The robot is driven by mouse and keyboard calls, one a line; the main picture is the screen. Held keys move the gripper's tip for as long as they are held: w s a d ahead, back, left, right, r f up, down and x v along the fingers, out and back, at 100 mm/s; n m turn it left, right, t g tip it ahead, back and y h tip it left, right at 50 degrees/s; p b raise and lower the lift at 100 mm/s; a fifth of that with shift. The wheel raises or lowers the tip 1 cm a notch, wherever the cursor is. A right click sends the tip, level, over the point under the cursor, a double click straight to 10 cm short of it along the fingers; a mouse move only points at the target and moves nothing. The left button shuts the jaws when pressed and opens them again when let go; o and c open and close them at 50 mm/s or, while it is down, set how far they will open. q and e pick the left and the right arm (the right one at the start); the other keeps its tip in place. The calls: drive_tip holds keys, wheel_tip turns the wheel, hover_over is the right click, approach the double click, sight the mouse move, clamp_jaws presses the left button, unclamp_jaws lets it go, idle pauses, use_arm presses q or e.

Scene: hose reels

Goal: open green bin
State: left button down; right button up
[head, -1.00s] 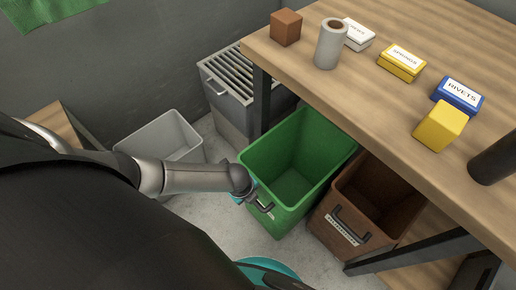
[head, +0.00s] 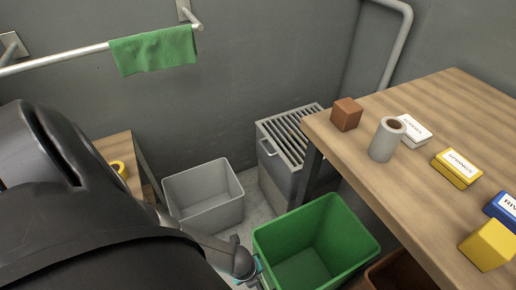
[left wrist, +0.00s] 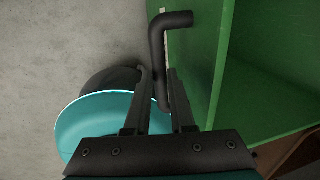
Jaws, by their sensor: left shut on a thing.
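The green bin (head: 290,238) is an open-topped box on the floor, in front of the workbench's left end. In the head view its top opening is clear of the bench top, and its inside looks empty; its lower part is cut off by the frame. In the left wrist view its green wall (left wrist: 190,55) stands beside a dark bar handle (left wrist: 172,20). My left gripper (left wrist: 160,92) is shut on this handle, one finger on each side. In the head view the left gripper (head: 258,278) is at the bin's left side, partly cut off. My right gripper is not in view.
A brown bin (head: 393,272) stands right of the green bin under the workbench (head: 440,115). A grey bin (head: 203,192) and a slatted grey cabinet (head: 283,150) stand behind. A green cloth (head: 153,50) hangs on a wall rail.

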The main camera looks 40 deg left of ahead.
use_arm(q)
drive_tip(key=shift+s+a, duration=0.1)
drive_tip(key=shift+a, duration=0.05)
drive_tip(key=c, duration=0.8)
unclamp_jaws()
drive_tip(key=shift+o, duration=0.2)
drive_tip(key=shift+r, duration=0.1)
wheel_tip(320, 180, up, 8)
drive_tip(key=s+p, duration=0.1)
drive_tip(key=p, duration=0.7)
drive_tip(key=shift+s+a, duration=0.2)
drive_tip(key=shift+f, duration=0.2)
